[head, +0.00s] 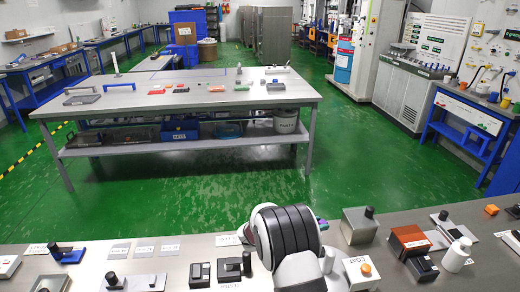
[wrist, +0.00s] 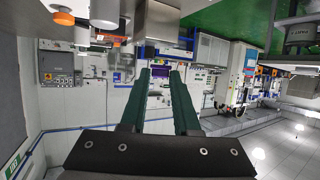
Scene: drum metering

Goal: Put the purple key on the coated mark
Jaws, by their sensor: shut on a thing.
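My gripper (head: 321,225) is mostly hidden behind my own wrist in the head view; only a small teal and purple bit shows at its right. In the wrist view its two dark green fingers (wrist: 163,76) are shut on the purple key (wrist: 161,74), a small dark purple patch between the tips. The key is held up, clear of the bench. Several flat labelled plates (head: 143,247) lie on the near bench at left; their lettering is too small to read, so I cannot tell which is the coated mark.
The near bench (head: 205,262) carries a box marked COAT (head: 361,271) with an orange button, a metal block with a black knob (head: 360,226), a brown block (head: 409,241) and a white bottle (head: 457,254). A grey table (head: 220,96) stands beyond the green floor.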

